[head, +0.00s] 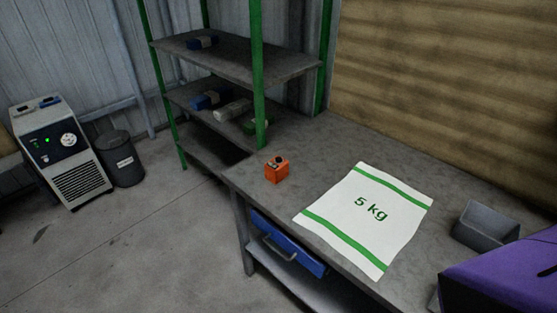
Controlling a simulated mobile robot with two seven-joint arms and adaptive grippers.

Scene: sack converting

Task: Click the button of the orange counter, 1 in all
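The orange counter (277,171) is a small orange box standing on the grey workbench (318,150), near its left end. Its top carries small dark and pale parts; the button is too small to make out clearly. Nothing touches the counter. Neither of my grippers shows in the head view.
A flat white sack (370,228) marked "5 kg" lies right of the counter. A grey bin (485,226) and a purple object (505,275) are at the right. A green-posted shelf (240,62) stands behind.

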